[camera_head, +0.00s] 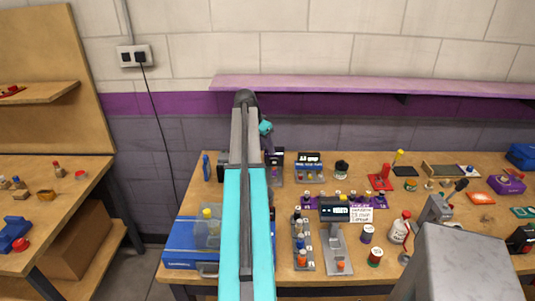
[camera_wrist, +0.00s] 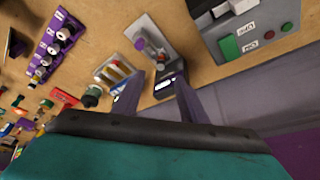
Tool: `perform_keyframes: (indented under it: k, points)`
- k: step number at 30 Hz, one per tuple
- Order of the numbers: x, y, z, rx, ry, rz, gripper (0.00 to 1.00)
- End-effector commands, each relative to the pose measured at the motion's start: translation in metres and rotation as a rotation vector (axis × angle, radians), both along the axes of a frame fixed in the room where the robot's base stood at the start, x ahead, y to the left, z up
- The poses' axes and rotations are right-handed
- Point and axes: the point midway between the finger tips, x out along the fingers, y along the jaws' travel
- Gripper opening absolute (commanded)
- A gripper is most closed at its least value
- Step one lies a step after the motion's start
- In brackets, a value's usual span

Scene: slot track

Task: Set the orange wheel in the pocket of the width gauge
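My gripper (camera_wrist: 158,90) shows in the wrist view with its two fingers apart and nothing seen between them. It hangs above the back left of the bench; in the head view my arm hides most of it. Below the fingertips is a small black device with a pale display (camera_wrist: 166,86); I cannot tell if it is the width gauge. In the head view a grey stand with a display (camera_head: 334,209) has a small orange round piece (camera_head: 340,266) at its foot. Another orange piece (camera_head: 302,259) sits in a tray to its left. I cannot tell which is the orange wheel.
The bench (camera_head: 385,262) is crowded with small parts. In the wrist view a grey box with buttons (camera_wrist: 240,32) stands near the gripper. A purple shelf (camera_head: 330,84) crosses the wall.

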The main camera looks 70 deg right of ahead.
Motion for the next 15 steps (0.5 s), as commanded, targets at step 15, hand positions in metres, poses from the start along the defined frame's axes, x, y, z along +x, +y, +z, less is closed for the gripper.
perform_keyframes:
  k: [15]
  points:
    - [0.003, 0.006, 0.017, 0.001, 0.001, 0.001, 0.39]
